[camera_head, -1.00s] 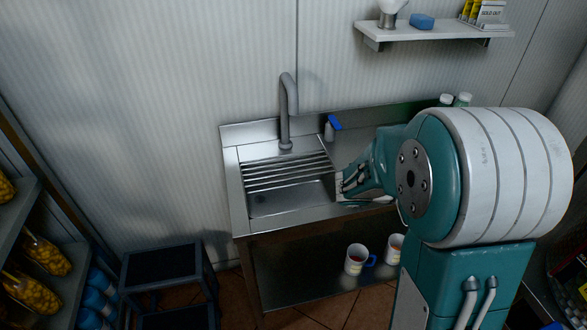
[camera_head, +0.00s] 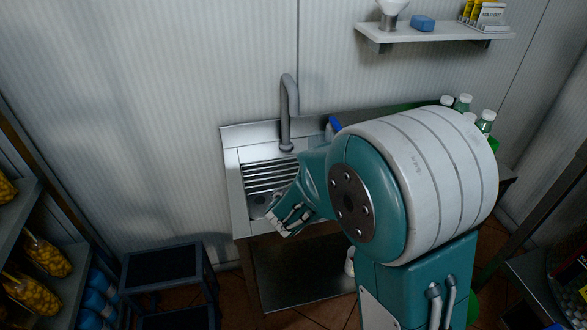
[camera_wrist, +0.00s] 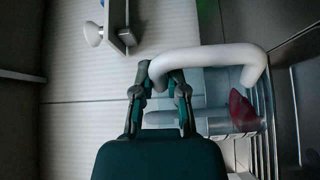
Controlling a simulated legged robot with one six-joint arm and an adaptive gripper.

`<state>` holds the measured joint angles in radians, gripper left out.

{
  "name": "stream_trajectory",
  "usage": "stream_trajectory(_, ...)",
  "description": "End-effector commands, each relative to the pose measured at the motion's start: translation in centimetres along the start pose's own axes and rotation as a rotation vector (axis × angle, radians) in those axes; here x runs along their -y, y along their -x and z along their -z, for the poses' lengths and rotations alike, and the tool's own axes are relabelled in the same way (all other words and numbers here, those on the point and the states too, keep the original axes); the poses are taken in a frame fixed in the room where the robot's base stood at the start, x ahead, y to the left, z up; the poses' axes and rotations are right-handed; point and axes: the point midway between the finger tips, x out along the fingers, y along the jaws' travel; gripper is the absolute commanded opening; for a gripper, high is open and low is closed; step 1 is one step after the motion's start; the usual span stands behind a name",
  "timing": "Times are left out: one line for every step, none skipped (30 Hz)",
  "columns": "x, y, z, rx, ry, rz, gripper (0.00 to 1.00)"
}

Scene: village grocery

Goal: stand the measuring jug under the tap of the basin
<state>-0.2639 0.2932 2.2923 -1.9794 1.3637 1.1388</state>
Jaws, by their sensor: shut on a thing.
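The steel basin (camera_head: 237,205) stands against the wall, with its grey curved tap (camera_head: 285,115) rising at the back and a slatted rack below it. My gripper (camera_head: 280,220) hangs over the basin's front part, forward of the tap. In the wrist view, my gripper (camera_wrist: 163,75) is shut on the thick white handle (camera_wrist: 210,55) of the measuring jug (camera_wrist: 220,85), near one end of that handle. The jug looks clear and pale blue; a red patch shows at it. Its body is partly hidden by my fingers and not clearly visible in the head view.
A wall shelf (camera_head: 440,33) hangs at upper right with a blue block (camera_head: 422,23). Green bottles (camera_head: 485,122) stand behind my arm. A dark step stool (camera_head: 160,265) is at left of the basin. A mug (camera_head: 349,262) shows partly on the lower shelf (camera_head: 300,275).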

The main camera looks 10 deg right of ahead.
Motion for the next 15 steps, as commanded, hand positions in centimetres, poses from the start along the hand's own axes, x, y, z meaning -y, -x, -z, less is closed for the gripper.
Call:
stream_trajectory(0.1, 0.5, 0.7, -0.029, -0.001, 0.003, 0.0)
stream_trajectory(0.2, 0.7, 1.1, -0.043, -0.001, 0.005, 0.0)
stream_trajectory(0.3, 1.0, 1.6, -0.064, -0.002, 0.008, 0.0)
stream_trajectory(0.4, 1.3, 2.0, -0.08, -0.002, 0.01, 0.0)
stream_trajectory(0.5, 1.4, 2.2, -0.091, -0.003, 0.012, 0.0)
stream_trajectory(0.5, 1.7, 2.5, -0.105, -0.004, 0.013, 0.0)
stream_trajectory(0.6, 1.9, 2.8, -0.116, -0.004, 0.015, 0.0)
stream_trajectory(0.7, 2.0, 3.1, -0.128, -0.005, 0.016, 0.0)
stream_trajectory(0.7, 2.3, 3.5, -0.143, -0.005, 0.019, 0.0)
stream_trajectory(0.8, 2.5, 3.7, -0.155, -0.005, 0.021, 0.0)
stream_trajectory(1.0, 2.4, 3.6, -0.157, -0.002, 0.018, 0.0)
stream_trajectory(1.3, 2.2, 3.6, -0.165, 0.001, 0.014, 0.0)
stream_trajectory(1.4, 2.2, 3.5, -0.17, 0.001, 0.012, 0.0)
stream_trajectory(1.5, 2.1, 3.6, -0.176, 0.002, 0.009, 0.0)
stream_trajectory(1.7, 2.1, 3.6, -0.184, 0.003, 0.006, 0.0)
